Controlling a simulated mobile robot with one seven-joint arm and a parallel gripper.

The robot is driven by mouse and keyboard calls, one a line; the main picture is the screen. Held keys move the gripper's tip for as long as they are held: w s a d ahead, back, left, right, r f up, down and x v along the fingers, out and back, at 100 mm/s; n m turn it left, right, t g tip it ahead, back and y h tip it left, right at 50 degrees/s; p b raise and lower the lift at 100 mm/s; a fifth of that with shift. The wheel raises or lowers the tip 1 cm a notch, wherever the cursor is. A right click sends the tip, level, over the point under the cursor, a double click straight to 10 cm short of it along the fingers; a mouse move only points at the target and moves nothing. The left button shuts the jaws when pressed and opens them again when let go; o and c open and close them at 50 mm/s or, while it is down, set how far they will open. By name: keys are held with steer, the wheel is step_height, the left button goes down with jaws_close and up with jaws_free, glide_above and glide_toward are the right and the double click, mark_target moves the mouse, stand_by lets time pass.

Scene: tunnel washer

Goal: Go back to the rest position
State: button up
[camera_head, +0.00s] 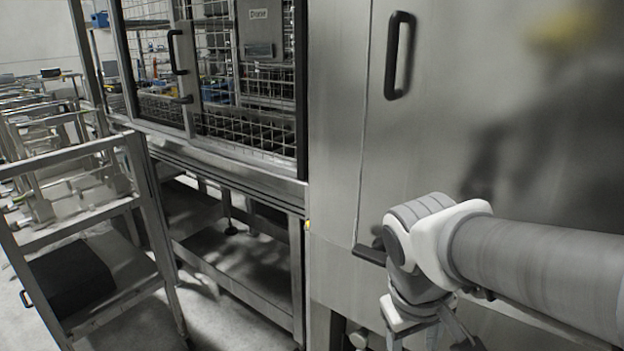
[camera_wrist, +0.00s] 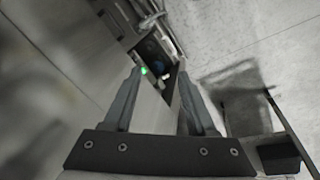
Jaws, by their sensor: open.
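My gripper (camera_wrist: 160,72) shows in the wrist view with its two fingers apart and nothing between them. It points down past a steel panel towards the floor. In the head view my arm reaches in from the right, and the gripper at its end is cut off by the bottom edge. The arm is in front of a large steel cabinet door (camera_head: 450,130) with a black vertical handle (camera_head: 400,55). I cannot tell whether any part of the arm touches the door.
A wire-mesh door (camera_head: 255,75) with a black handle (camera_head: 177,52) stands left of the cabinet, above an open steel frame (camera_head: 240,270). A metal trolley (camera_head: 75,230) with a dark box (camera_head: 70,280) is at the left. Bare floor (camera_wrist: 240,40) shows in the wrist view.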

steer(key=s+r+m+t+y+p, duration=0.1)
steer(key=r+p, duration=0.6)
steer(key=r, duration=0.3)
steer(key=s+r+m+t+y+p, duration=0.1)
steer(key=s+r+m+t+p, duration=0.1)
steer(key=r+p, duration=0.6)
step_height(320, 180, up, 2)
steer(key=shift+s+r+t+p, duration=0.25)
steer(key=shift+s+t+p, duration=0.05)
steer(key=shift+s+a, duration=0.1)
steer(key=shift+a, duration=0.05)
stand_by(0.8)
